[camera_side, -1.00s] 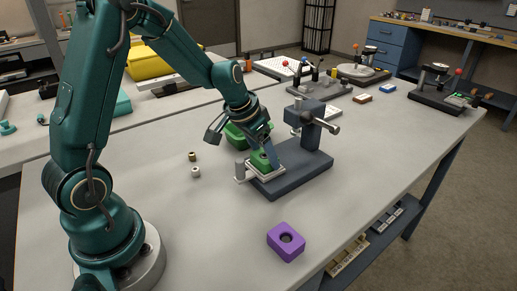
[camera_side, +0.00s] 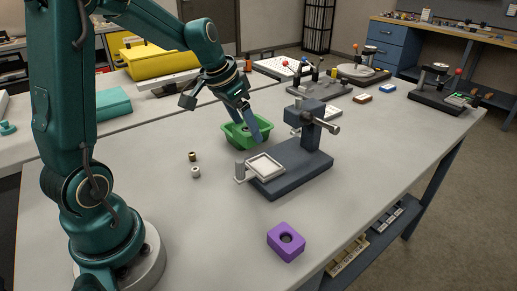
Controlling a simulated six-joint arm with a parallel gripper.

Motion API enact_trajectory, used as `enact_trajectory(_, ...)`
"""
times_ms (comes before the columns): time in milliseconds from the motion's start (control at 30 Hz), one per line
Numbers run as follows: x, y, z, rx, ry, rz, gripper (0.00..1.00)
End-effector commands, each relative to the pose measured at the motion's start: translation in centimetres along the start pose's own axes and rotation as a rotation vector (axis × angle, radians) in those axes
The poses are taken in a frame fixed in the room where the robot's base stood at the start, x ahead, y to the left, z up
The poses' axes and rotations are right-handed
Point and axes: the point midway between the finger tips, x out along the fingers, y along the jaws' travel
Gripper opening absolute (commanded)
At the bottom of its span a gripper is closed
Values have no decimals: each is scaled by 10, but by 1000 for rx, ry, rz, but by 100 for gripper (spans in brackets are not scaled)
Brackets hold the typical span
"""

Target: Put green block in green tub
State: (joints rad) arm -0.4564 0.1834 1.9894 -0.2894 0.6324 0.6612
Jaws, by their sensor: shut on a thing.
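The green tub (camera_side: 236,143) stands on the table behind the fixture's white-rimmed plate. My gripper (camera_side: 247,126) points down over the tub and is shut on the green block (camera_side: 245,131). The block is over or within the tub's opening, mostly hidden by my fingers and hard to tell from the tub's own green. I cannot tell whether it touches the tub's floor.
A purple block (camera_side: 286,241) sits near the front edge.

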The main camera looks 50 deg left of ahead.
Motion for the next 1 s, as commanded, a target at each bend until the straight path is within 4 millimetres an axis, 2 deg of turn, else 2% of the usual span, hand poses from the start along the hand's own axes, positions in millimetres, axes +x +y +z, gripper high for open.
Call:
enact_trajectory(100, -18, -20, 7, -7, 5, -6, 18)
enact_trajectory(300, -44, -45, 19, -5, 3, -5, 18)
enact_trajectory(600, -60, -58, 26, -33, 1, -15, 18)
enact_trajectory(767, -64, -59, 28, -166, 3, -73, 18)
enact_trajectory(1000, -73, -79, 17, -465, 2, -197, 18)
